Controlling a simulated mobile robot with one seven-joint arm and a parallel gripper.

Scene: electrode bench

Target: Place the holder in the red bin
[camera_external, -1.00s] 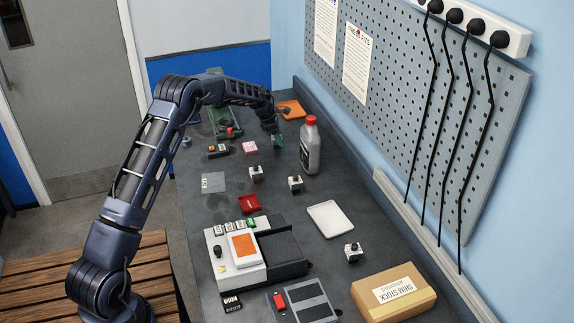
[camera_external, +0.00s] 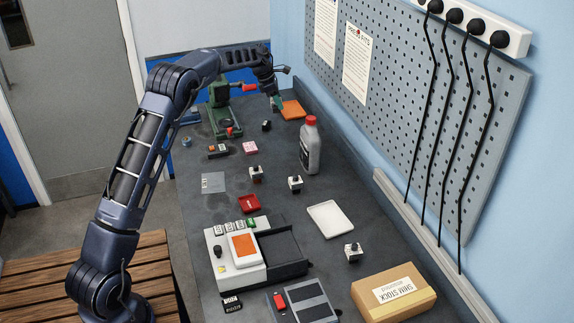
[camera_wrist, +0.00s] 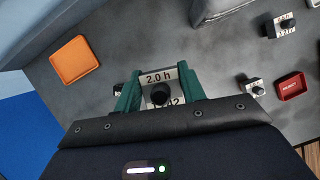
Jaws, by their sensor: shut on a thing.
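My gripper (camera_external: 276,103) is over the far end of the bench, near the orange tray (camera_external: 291,110). In the wrist view its green fingers (camera_wrist: 160,86) are shut on a white holder (camera_wrist: 159,77) with a black knob, labelled "2.0 h". The holder appears held above the bench; in the external view it is too small to make out. The red bin (camera_external: 249,204) is a small shallow tray at mid bench, well nearer the camera than my gripper. It shows at the right of the wrist view (camera_wrist: 292,84), marked "REJECT".
A grey bottle (camera_external: 310,152) with a red cap stands by the wall. Other knobbed holders (camera_external: 256,175) (camera_external: 295,184) (camera_external: 352,254) stand on the bench. A green device (camera_external: 222,118) is far left; a white tray (camera_external: 330,219) and a white-and-black machine (camera_external: 236,254) are nearer.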

